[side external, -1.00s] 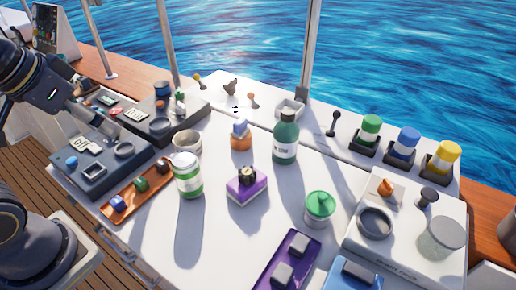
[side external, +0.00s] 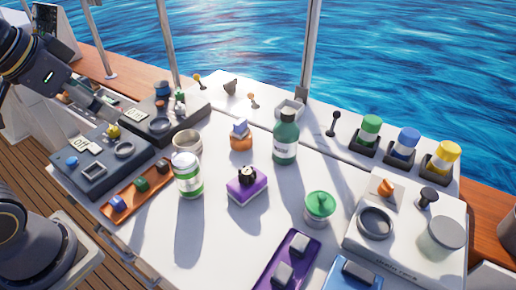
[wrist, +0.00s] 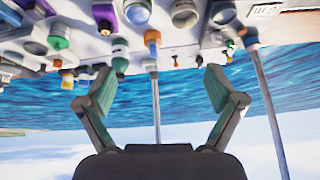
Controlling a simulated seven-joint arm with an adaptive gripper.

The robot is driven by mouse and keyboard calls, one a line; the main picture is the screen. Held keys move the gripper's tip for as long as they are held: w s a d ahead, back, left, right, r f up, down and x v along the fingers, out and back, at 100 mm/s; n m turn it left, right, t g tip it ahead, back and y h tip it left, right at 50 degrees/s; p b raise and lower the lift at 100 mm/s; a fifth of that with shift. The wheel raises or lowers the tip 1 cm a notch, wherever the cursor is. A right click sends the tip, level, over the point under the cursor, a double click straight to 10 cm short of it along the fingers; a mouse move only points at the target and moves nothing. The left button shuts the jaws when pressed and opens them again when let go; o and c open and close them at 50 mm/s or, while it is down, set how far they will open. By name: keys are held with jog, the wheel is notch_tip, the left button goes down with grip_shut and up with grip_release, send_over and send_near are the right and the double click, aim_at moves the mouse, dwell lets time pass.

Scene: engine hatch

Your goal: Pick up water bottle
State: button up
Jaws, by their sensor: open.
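The water bottle appears to be the green bottle (side external: 286,142) with a dark cap and a pale label. It stands upright near the middle back of the white table in the side view. In the wrist view, which is upside down, a green bottle (wrist: 120,63) shows beyond the left fingertip. My gripper (wrist: 160,90) is open, with its two green-padded fingers wide apart and nothing between them. In the side view my gripper is at the far left above the grey panels, well away from the bottle and partly hard to make out.
A white and green container (side external: 188,177), an orange item with a blue top (side external: 240,137) and a purple block (side external: 246,189) stand left of the bottle. A green-lidded jar (side external: 319,207) is in front. A post (side external: 308,50) rises behind.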

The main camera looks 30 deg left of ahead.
jog(key=w+d+r+m, duration=0.2)
jog(key=w+r, duration=0.4)
jog(key=w, duration=0.1)
jog(key=m+g+h, duration=0.1)
jog(key=m+h, duration=0.2)
jog(key=m, duration=0.1)
send_over(290, 123)
jog(key=s+a, duration=0.4)
jog(key=a, duration=0.2)
notch_tip(290, 123, down, 4)
jog(key=shift+g, duration=0.9)
jog(key=x, duration=1.7)
jog(key=shift+s+a+f, duration=0.15)
jog(key=shift+s+a, duration=0.05)
jog(key=shift+a, duration=0.05)
jog(key=x, duration=0.5)
jog(key=shift+s+d+f, duration=0.1)
jog(key=shift+f, duration=0.25)
jog(key=shift+c, duration=0.2)
jog(key=shift+r, duration=0.1)
jog(key=c, duration=1.7)
